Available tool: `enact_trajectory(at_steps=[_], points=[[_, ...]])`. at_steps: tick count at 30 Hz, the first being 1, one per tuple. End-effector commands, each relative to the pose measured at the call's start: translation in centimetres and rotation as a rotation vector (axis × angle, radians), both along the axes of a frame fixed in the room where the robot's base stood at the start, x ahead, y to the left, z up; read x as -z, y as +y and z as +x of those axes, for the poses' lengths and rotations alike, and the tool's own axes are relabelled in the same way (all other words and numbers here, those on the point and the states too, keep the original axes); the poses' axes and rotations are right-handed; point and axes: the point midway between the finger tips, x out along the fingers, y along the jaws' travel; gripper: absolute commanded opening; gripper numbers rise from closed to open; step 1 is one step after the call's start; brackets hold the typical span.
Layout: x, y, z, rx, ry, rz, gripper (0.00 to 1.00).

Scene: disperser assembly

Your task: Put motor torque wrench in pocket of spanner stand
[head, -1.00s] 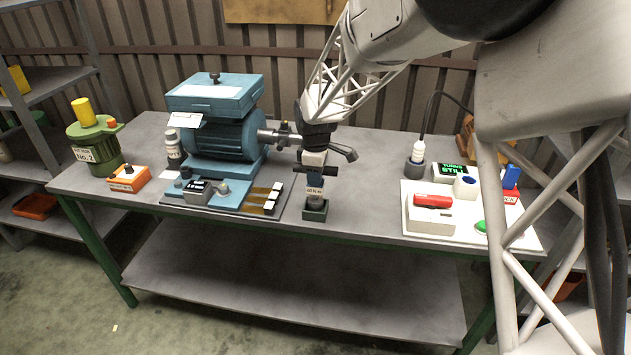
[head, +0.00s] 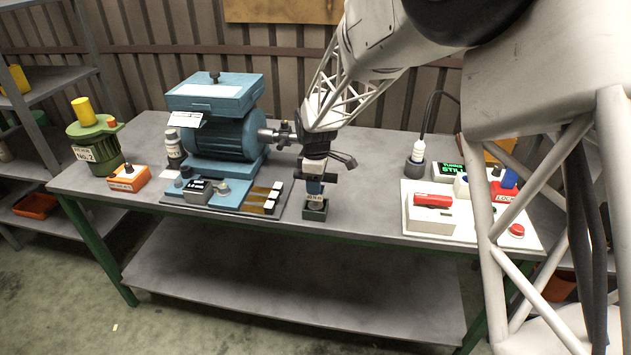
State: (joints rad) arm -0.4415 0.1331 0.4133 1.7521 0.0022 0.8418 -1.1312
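The motor torque wrench (head: 315,188) is upright, with a blue and dark body and a pale label near its lower end. My gripper (head: 314,176) is at its upper part and appears shut on it; the fingers are small and dark, so their contact is hard to make out. The spanner stand (head: 316,215) is a small dark green block near the table's front edge, directly under the wrench. The wrench's lower end is at the top of the stand and seems to enter its pocket; the depth is hidden.
A blue motor (head: 220,135) with a shaft stands left of my gripper, a black plate with yellow strips (head: 262,198) before it. A white board (head: 412,236) with a red-topped box (head: 433,205) lies right. Table between stand and board is clear.

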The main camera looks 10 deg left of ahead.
Motion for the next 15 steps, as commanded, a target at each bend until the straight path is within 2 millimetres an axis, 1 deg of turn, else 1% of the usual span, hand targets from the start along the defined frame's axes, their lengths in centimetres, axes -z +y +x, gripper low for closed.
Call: enact_trajectory(at_steps=[8, 11, 15], points=[[-0.1, 0.0, 0.0, 0.000, 0.000, 0.000, 0.55], [-0.5, 0.0, 0.0, 0.000, 0.000, 0.000, 0.55], [-1.6, 0.0, 0.0, 0.000, 0.000, 0.000, 0.55]])
